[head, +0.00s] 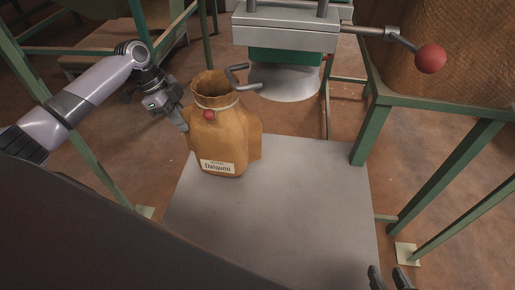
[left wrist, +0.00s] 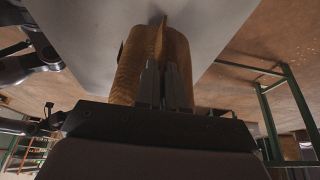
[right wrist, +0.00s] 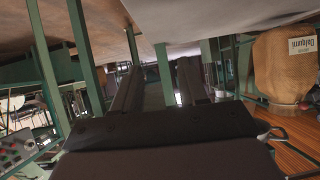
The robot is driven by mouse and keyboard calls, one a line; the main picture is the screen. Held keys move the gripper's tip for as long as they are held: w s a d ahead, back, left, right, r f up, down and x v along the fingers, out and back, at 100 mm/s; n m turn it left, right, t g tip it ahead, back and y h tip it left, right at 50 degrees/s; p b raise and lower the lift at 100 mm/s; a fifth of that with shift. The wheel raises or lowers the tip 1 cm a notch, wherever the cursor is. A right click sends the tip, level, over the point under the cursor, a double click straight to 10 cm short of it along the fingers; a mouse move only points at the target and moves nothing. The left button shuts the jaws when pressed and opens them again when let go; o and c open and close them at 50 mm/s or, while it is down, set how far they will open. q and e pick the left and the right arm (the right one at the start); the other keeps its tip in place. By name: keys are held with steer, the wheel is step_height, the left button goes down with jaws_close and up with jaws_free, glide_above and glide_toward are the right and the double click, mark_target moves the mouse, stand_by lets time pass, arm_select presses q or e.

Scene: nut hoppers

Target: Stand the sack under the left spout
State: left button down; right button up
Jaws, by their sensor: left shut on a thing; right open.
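The brown paper sack (head: 242,135), with an open mouth, a tie with a red bead and a white label, is upright at the back left of the grey plate (head: 290,215). I cannot tell whether its base bears fully on the plate. My left gripper (head: 184,124) is shut on the sack's left side; the left wrist view shows its fingers (left wrist: 164,85) pinching a fold of the sack (left wrist: 133,65). A metal spout (head: 285,82) with a green band hangs behind and right of the sack. My right gripper (head: 389,279) is open and empty at the bottom right.
A grey hook (head: 238,80) reaches to the sack's mouth. A lever with a red knob (head: 430,58) sticks out at the upper right. Green frame legs (head: 371,130) stand right of the plate. The plate's front and right are clear.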

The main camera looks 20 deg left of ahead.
mark_target(238, 126)
arm_select(q)
steer(key=w+d, duration=0.1)
steer(key=d, duration=0.3)
steer(key=w+d+b, duration=0.1)
steer(key=d, duration=0.4)
steer(key=w+d, duration=0.1)
steer(key=d, duration=0.4)
steer(key=shift+w+d+b, duration=0.1)
steer(key=shift+w+b, duration=0.25)
step_height(238, 126, down, 4)
steer(key=shift+r+b, duration=0.2)
steer(key=shift+b, duration=0.55)
steer(key=c, duration=1.2)
jaws_free()
arm_select(e)
steer(key=shift+w+a+r+y, duration=0.1)
steer(key=shift+w+a+y, duration=0.2)
steer(key=shift+a, duration=0.3)
steer(key=shift+w+a+y, duration=0.2)
steer(key=shift+a+y, duration=0.1)
steer(key=shift+a, duration=0.25)
